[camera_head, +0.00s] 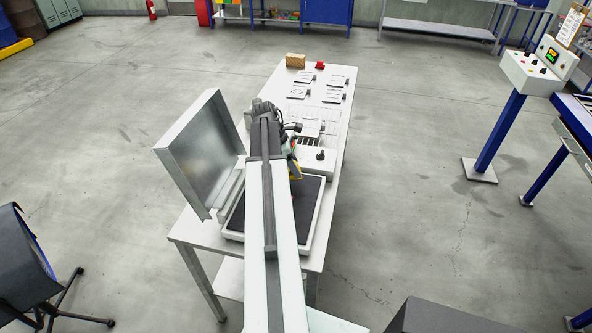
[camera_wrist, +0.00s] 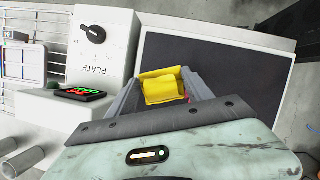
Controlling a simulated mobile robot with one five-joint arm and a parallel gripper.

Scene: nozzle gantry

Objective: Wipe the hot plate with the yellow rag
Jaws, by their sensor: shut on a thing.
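The yellow rag (camera_wrist: 163,86) is between the fingers of my gripper (camera_wrist: 172,88) in the wrist view, and the gripper is shut on it. The hot plate (camera_wrist: 235,72) is a dark flat rectangle in a pale frame. The rag appears over its left part in the wrist view; I cannot tell whether it touches. In the head view the hot plate (camera_head: 309,205) lies partly hidden under my arm, with its metal lid (camera_head: 203,150) standing open on the left.
A control box marked PLATE with a black knob (camera_wrist: 94,34) adjoins the hot plate. Several small panels lie farther along the white bench (camera_head: 335,110), with a tan block (camera_head: 295,61) and a red object (camera_head: 320,65) at its far end. Floor is open around the bench.

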